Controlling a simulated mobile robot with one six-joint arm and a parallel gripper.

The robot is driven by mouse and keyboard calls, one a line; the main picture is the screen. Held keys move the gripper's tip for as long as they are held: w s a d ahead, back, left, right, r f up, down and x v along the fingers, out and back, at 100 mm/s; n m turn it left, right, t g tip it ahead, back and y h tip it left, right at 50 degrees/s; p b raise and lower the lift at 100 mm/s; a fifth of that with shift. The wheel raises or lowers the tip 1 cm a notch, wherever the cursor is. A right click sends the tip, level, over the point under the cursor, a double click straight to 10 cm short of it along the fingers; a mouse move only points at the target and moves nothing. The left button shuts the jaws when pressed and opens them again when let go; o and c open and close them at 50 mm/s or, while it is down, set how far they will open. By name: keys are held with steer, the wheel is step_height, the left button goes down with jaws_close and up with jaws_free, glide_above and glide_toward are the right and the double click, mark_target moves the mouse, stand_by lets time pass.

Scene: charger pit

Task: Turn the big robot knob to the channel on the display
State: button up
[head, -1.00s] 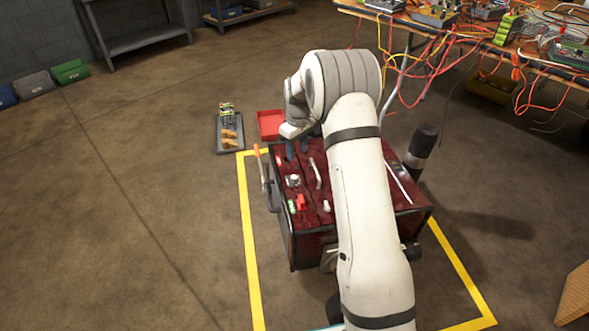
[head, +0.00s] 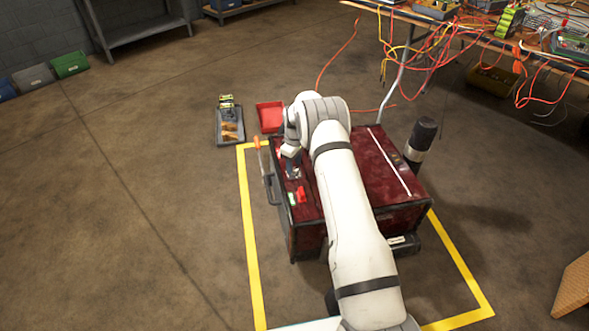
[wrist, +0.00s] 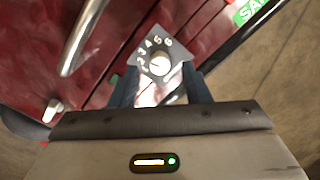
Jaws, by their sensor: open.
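The big robot (head: 370,170) is a dark red box on the floor. Its knob (wrist: 159,65) shows in the wrist view as a pale round dial on a grey plate, with white numbers up to 6 around it. My gripper (wrist: 160,82) is open, its two dark fingers on the left and right below the plate. The knob appears just beyond and between the fingertips; I cannot tell whether they touch it. In the head view my gripper (head: 292,173) is over the left part of the box top and hides the knob. I cannot make out a channel display.
A curved metal handle (wrist: 82,38) and a small white switch (wrist: 53,110) are left of the knob. A red block (head: 301,193) sits near the box's front left. An orange-tipped lever (head: 257,143) stands at its left side. A red tray (head: 270,116) lies behind.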

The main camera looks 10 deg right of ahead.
steer(key=shift+f, duration=0.95)
steer(key=shift+c, duration=0.2)
jaws_close()
